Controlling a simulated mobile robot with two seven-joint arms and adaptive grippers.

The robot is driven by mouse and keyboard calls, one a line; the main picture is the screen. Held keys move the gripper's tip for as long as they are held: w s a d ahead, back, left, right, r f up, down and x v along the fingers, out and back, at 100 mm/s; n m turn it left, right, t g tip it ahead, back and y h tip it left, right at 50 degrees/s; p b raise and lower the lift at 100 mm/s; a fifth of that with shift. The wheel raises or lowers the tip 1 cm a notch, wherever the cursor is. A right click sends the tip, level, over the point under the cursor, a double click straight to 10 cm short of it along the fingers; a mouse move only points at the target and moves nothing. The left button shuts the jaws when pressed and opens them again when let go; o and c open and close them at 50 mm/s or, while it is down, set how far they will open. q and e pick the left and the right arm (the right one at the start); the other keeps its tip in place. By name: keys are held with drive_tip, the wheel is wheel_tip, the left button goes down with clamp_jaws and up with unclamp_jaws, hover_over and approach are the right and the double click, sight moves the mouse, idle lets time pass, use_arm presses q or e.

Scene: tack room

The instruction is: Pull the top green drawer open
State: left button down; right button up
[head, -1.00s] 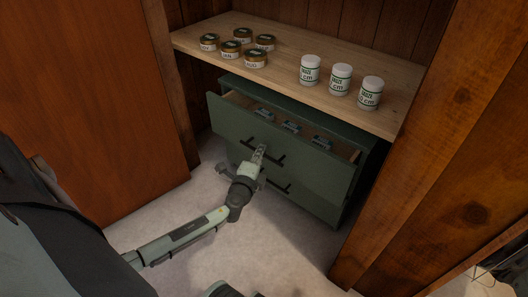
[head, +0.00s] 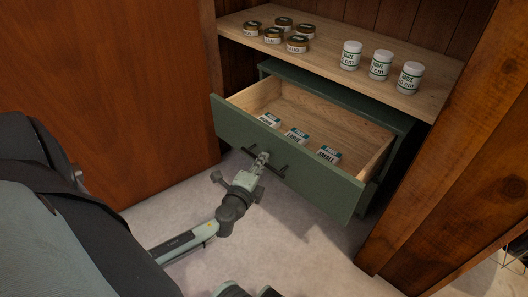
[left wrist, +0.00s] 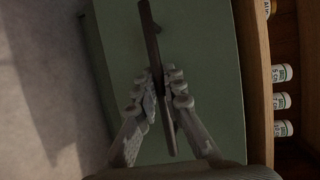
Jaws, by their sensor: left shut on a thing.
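The top green drawer (head: 288,162) is pulled well out of the green cabinet (head: 335,98), and its wooden inside shows in the head view. My left gripper (head: 262,160) is shut on the dark bar handle (head: 279,171) on the drawer's front. In the left wrist view the fingers (left wrist: 164,100) close on both sides of the handle (left wrist: 152,45), against the green drawer front (left wrist: 212,80). Several small labelled boxes lie in the drawer, among them one marked small (head: 329,153).
A wooden shelf (head: 345,83) above the cabinet holds several gold-lidded tins (head: 273,35) and three white bottles (head: 380,65). Wooden panels stand at left (head: 110,80) and right (head: 440,150). The pale floor (head: 305,240) before the drawer is clear.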

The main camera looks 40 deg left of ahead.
use_arm(q)
drive_tip(key=c, duration=1.6)
unclamp_jaws()
drive_tip(key=v, duration=1.2)
